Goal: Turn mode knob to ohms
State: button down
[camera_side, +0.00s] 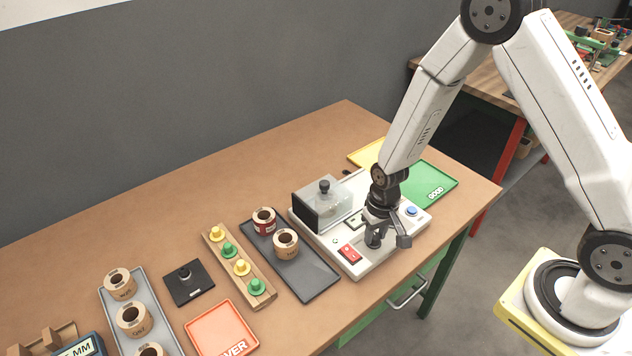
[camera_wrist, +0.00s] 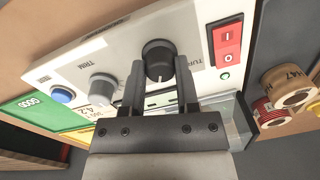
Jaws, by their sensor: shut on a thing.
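The white tester box (camera_side: 350,262) stands near the table's right end. In the wrist view its panel (camera_wrist: 120,50) carries a black round knob (camera_wrist: 158,54), which I take for the mode knob. My gripper (camera_wrist: 160,76) is shut on the black knob, one finger on each side. In the side view my gripper (camera_side: 376,238) points down onto the box's front and hides the knob. Lettering that looks like "TURNS" shows right of the knob in the wrist view; I see no readable ohms mark. I cannot tell for certain where the knob points.
A grey trim knob (camera_wrist: 102,88) and blue button (camera_wrist: 61,95) sit beside it; a red switch (camera_wrist: 227,40) is on its other side. A clear-covered fixture (camera_side: 325,203) stands behind. A green GOOD tray (camera_side: 425,180) and a dark tray (camera_side: 305,277) with coils flank the box.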

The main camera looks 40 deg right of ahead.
aim_at(377, 235)
jog(key=shift+m, duration=0.5)
jog(key=shift+c, duration=1.8)
grip_release()
jog(key=shift+r, duration=0.2)
jog(key=shift+d+r, duration=0.15)
jog(key=shift+r, duration=3.6)
jog(key=shift+s, duration=0.1)
